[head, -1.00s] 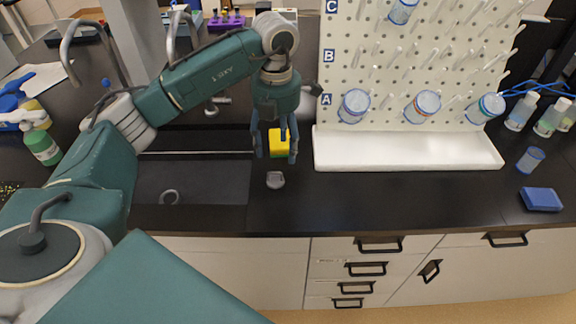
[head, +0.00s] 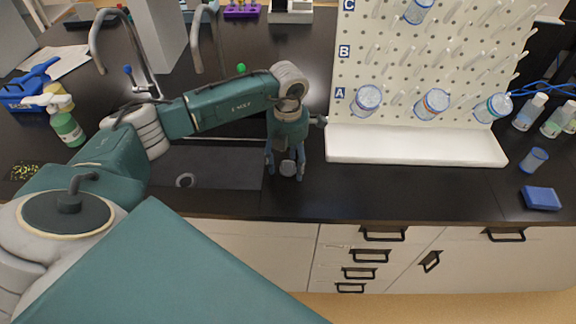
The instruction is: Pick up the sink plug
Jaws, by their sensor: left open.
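The sink plug (head: 288,168) is a small grey round piece on the black counter, just right of the sink (head: 222,172). My left gripper (head: 286,175) points down over it, with its open fingers to the left and right of the plug in the head view. I cannot tell whether the fingers touch it. The sink's drain (head: 184,180) shows as a ring in the basin. My right gripper is not in view.
A white pegboard (head: 425,75) with a white tray (head: 415,148) stands to the right. A spray bottle (head: 66,125) stands at the left. The counter in front of the tray is clear.

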